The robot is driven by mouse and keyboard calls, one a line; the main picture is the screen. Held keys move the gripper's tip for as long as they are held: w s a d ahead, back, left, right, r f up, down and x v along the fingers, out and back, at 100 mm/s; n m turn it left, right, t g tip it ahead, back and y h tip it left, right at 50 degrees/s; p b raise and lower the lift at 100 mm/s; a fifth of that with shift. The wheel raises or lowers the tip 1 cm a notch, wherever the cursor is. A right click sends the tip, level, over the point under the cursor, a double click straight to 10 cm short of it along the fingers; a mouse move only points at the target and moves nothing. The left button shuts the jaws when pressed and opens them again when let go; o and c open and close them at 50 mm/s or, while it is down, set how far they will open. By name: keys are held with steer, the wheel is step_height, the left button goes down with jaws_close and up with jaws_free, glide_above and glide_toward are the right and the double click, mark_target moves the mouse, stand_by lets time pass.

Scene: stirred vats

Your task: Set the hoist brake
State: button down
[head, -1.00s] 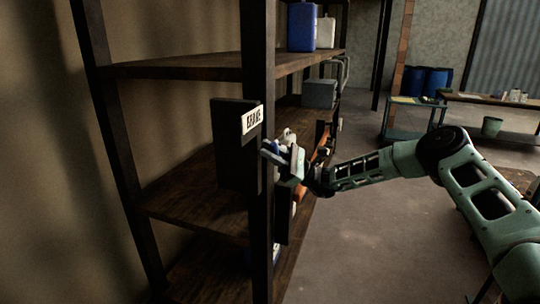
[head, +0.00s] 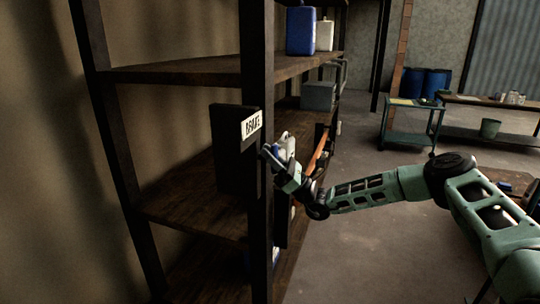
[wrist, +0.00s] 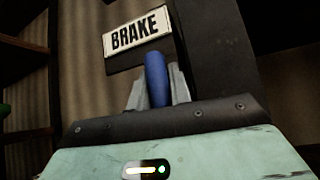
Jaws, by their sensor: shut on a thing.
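The brake is a dark box (head: 230,155) on the shelf's front upright, with a white BRAKE label (head: 252,125). In the wrist view the label (wrist: 138,32) sits just beyond a blue handle (wrist: 156,78). My gripper (head: 269,154) is at the right side of the box, below the label, tilted up toward it. In the wrist view my gripper's grey fingers (wrist: 157,88) are on both sides of the blue handle and shut on it. The handle's lower part is hidden by my gripper body, and the head view does not show the handle clearly.
A dark shelf rack (head: 190,70) stands along the wall. It holds a blue jug (head: 300,30), a white jug (head: 325,35) and a grey box (head: 318,96). A green cart (head: 412,120) and a bench stand at the back.

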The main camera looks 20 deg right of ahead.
steer(key=shift+f, duration=0.1)
steer(key=c, duration=1.3)
jaws_free()
steer(key=b+v, duration=0.6)
steer(key=v, duration=1.1)
steer(key=shift+f, duration=0.25)
steer(key=shift+d, duration=0.1)
